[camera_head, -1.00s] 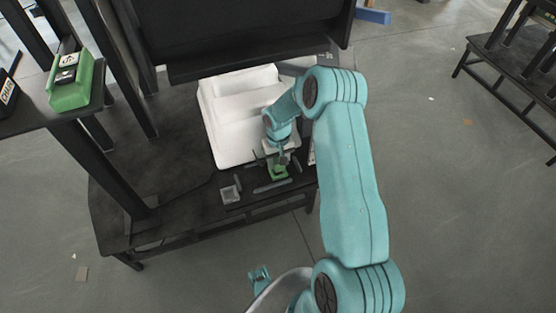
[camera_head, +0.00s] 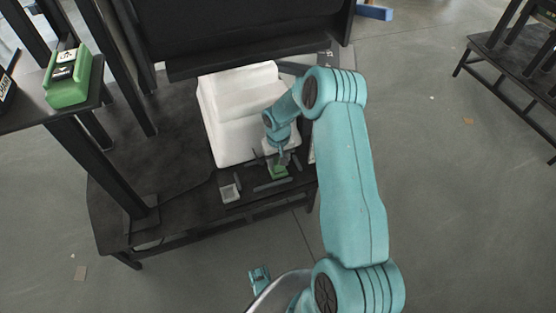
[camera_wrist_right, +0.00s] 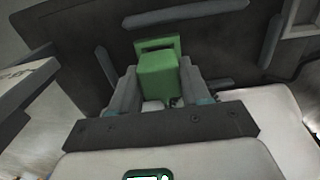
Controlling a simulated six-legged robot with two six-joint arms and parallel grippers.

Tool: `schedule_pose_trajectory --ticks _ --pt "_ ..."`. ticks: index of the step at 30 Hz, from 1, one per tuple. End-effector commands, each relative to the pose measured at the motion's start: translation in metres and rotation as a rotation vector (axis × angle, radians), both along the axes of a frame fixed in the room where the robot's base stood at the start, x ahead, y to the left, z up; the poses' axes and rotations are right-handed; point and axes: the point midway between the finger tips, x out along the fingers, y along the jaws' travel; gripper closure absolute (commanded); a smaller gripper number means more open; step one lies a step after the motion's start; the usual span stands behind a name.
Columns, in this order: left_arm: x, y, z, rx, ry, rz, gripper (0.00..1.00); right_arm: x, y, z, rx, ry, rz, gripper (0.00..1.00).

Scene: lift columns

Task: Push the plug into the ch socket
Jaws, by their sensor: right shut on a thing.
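My right gripper (camera_head: 279,163) points down over the front of the dark bench. In the right wrist view its grey fingers (camera_wrist_right: 155,92) are shut on a green block (camera_wrist_right: 157,75), which I take to be the plug. A flat green frame (camera_wrist_right: 158,45) shows at the block's far end; I cannot tell whether it is part of it. In the head view the green block (camera_head: 279,172) is small and partly hidden by my gripper. I cannot make out the ch socket or whether the plug touches it.
A large white body (camera_head: 228,110) stands just behind my gripper. A small grey open box (camera_head: 230,192) and dark low bars (camera_head: 272,185) lie on the bench (camera_head: 165,185). A green device (camera_head: 68,80) sits on a shelf at left. Dark posts rise at left.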

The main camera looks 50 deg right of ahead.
Motion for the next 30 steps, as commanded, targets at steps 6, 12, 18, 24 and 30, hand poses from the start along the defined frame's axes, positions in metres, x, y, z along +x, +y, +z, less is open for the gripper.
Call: schedule_pose_trajectory --ticks 6,12,18,24,30 --pt "0.0 0.0 -0.0036 0.0 0.0 0.0 0.0 0.0001 -0.0001 -0.0041 0.0 0.0 0.0 0.8" --pt "0.0 0.0 -0.0062 0.0 0.0 0.0 0.0 0.0 0.0 -0.0072 0.0 0.0 0.0 0.8" --pt "0.0 0.0 -0.0075 0.0 0.0 0.0 0.0 0.0001 -0.0001 -0.0089 0.0 0.0 0.0 0.8" --pt "0.0001 0.0 -0.0072 0.0 0.0 0.0 0.0 0.0002 -0.0002 -0.0082 -0.001 -0.001 0.0 0.44" --pt "0.0 0.0001 -0.0072 0.0 0.0 0.0 0.0 0.0002 -0.0001 -0.0083 -0.001 -0.001 0.0 0.24"
